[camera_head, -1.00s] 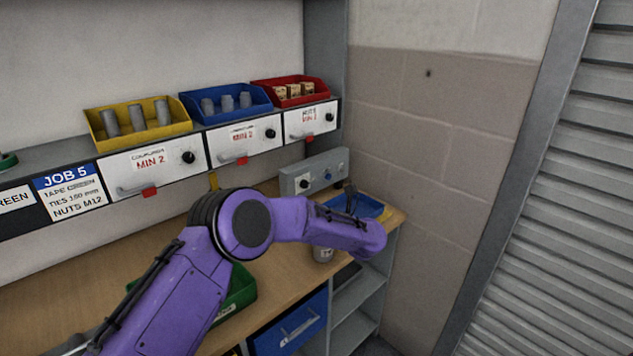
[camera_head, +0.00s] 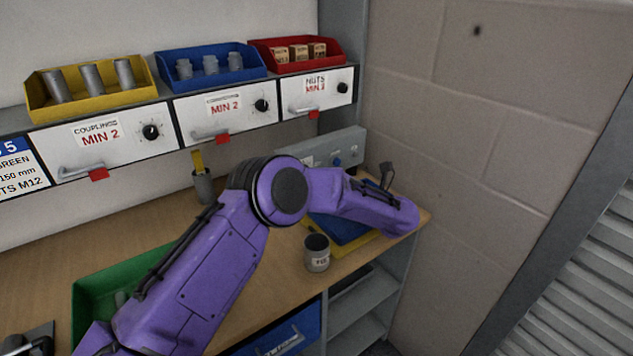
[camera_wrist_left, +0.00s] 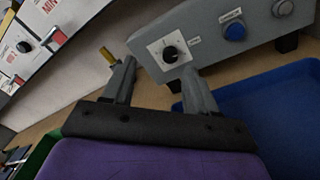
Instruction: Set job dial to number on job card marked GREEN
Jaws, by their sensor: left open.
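The job dial (camera_wrist_left: 170,53) is a black knob on a white plate, set in a grey panel (camera_wrist_left: 205,35). In the head view that panel (camera_head: 350,147) stands at the back right of the bench, and my purple arm partly covers it. A job card (camera_head: 18,170) with a "5", "GREEN", "150 mm" and "M12" shows at the left edge, cut off by the picture. My left gripper (camera_wrist_left: 160,65) is open and empty in the wrist view, its fingers pointing toward the panel, with the dial between and beyond the fingertips. I cannot tell the dial's number. My right gripper is out of view.
A blue button (camera_wrist_left: 235,31) and a grey one sit right of the dial. A blue tray (camera_wrist_left: 270,110) lies below the panel. A grey can (camera_head: 317,254) and a green bin (camera_head: 95,290) stand on the bench. Drawers with knobs and coloured bins hang above.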

